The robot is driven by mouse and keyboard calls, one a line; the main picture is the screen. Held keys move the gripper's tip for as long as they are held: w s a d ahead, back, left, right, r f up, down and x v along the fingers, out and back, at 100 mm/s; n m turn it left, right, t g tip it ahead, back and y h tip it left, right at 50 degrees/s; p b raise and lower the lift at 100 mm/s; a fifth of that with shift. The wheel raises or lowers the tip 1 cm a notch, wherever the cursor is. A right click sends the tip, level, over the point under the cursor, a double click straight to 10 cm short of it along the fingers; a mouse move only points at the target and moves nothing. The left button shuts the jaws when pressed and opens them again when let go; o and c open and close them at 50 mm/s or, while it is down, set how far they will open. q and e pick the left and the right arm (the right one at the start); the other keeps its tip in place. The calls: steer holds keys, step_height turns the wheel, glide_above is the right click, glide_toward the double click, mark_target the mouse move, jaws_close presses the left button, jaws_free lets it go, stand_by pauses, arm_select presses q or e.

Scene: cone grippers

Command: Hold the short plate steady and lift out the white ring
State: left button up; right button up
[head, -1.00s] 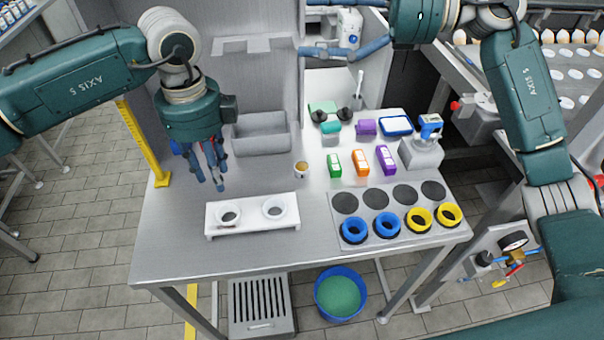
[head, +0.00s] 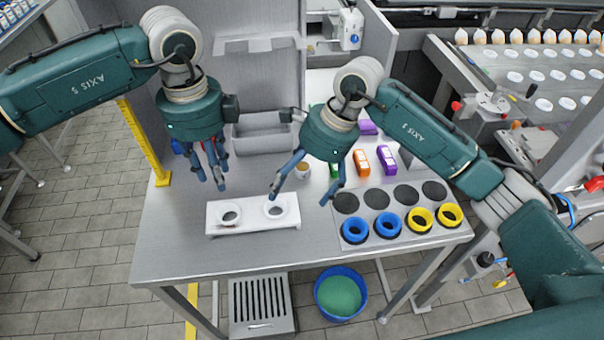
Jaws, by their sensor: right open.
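The short plate (head: 252,221) is a low white stand on the left part of the table. Two white rings sit in it, a left ring (head: 229,207) and a right ring (head: 287,214), both with dark centres. My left gripper (head: 213,184) points down above and behind the plate's left part, apart from it; its blue fingers are fairly close together, and how far they are open is unclear. My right gripper (head: 305,197) is open and empty, its fingers spread wide. One finger reaches the far edge of the right ring in the picture; contact cannot be told.
Blue rings (head: 355,238) and yellow rings (head: 450,222) stand on a grey mat right of the plate, with dark round spots behind them. A small cup (head: 303,170), orange box (head: 361,161) and grey bin (head: 262,147) are further back. The table's front strip is clear.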

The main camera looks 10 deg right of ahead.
mark_target(224, 207)
steer(key=x, duration=0.8)
steer(key=c, duration=1.4)
steer(key=shift+c, duration=0.2)
arm_select(q)
steer(key=shift+o, duration=1)
steer(key=o, duration=0.4)
steer(key=shift+f, duration=0.25)
steer(key=shift+o, duration=0.2)
steer(key=shift+a+f+n, duration=0.2)
steer(key=shift+f+n, duration=0.5)
steer(key=shift+f, duration=0.65)
arm_select(e)
steer(key=shift+a, duration=0.1)
arm_select(q)
step_height(224, 207, down, 10)
steer(key=shift+r, duration=0.15)
